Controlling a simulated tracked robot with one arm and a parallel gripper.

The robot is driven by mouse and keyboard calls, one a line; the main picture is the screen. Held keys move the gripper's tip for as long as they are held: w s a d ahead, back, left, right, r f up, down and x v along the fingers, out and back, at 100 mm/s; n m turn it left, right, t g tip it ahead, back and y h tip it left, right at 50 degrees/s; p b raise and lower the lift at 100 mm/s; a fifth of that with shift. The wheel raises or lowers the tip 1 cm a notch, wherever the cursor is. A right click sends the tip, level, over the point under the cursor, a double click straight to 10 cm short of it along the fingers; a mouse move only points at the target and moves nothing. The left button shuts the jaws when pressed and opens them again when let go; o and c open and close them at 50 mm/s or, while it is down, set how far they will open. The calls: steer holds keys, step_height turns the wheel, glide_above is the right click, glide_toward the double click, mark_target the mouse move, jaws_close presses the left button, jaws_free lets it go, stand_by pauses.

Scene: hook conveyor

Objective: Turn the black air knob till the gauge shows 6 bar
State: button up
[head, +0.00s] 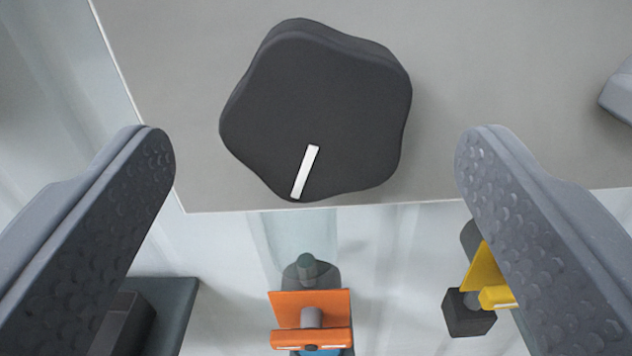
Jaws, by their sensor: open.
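The black air knob (318,110) is a lobed dark disc on a grey panel (180,60) in the upper middle of the head view. A white mark (305,172) on its face points down and slightly left, toward its lower edge. My gripper (315,155) is open, with one textured finger at the left and one at the right. The knob appears between the fingers, with a gap on each side, and nothing is held. Whether the fingertips reach the knob's depth I cannot tell. The gauge is not in view.
Below the panel's lower edge hang an orange-handled fitting (311,308) and a yellow-handled one (484,275), the latter partly hidden by my right finger. A grey part (619,92) juts in at the right edge. A dark block (170,305) shows at lower left.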

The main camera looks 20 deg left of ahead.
steer(key=b+v, duration=0.1)
steer(key=v, duration=0.9)
steer(key=shift+s+b, duration=0.4)
steer(key=shift+d, duration=0.1)
steer(key=s+d+r+m+g+h+b, duration=0.1)
steer(key=s+d+r+h+b, duration=0.1)
steer(key=d+r, duration=0.5)
steer(key=s+d+r+m+g+h+b, duration=0.1)
steer(key=s+d+r+h+b, duration=0.2)
steer(key=s+d+r+b, duration=0.2)
steer(key=s+d+r, duration=0.1)
steer(key=d+r, duration=0.2)
steer(key=d, duration=0.1)
steer(key=shift+s+d+b, duration=0.25)
steer(key=shift+d+b, duration=0.05)
steer(key=shift+r, duration=0.15)
stand_by(3.1)
